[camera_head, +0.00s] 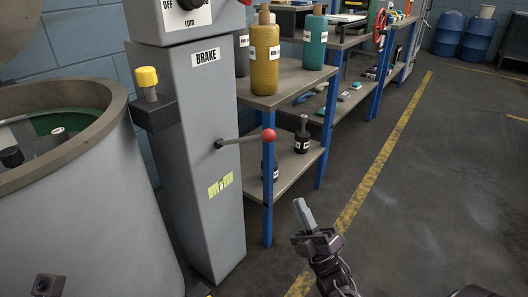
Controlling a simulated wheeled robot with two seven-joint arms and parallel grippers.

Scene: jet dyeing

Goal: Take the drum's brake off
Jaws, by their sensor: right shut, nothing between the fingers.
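A grey control column (195,130) carries a "BRAKE" label (206,57) near its top. Below the label, a thin dark lever (240,139) with a red ball knob (268,135) sticks out to the right, roughly level. A yellow-green marked plate (221,185) is under the lever. The grey drum vessel (85,215) stands left of the column. My right gripper (304,213) is shut and empty, below and to the right of the red knob and apart from it. My left gripper is not in view.
A yellow-topped knob (147,78) sits on a dark bracket at the column's left. Behind the column, a blue-legged shelf (290,78) holds yellow and teal bottles, with dark bottles lower down. The floor (430,190) to the right is open.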

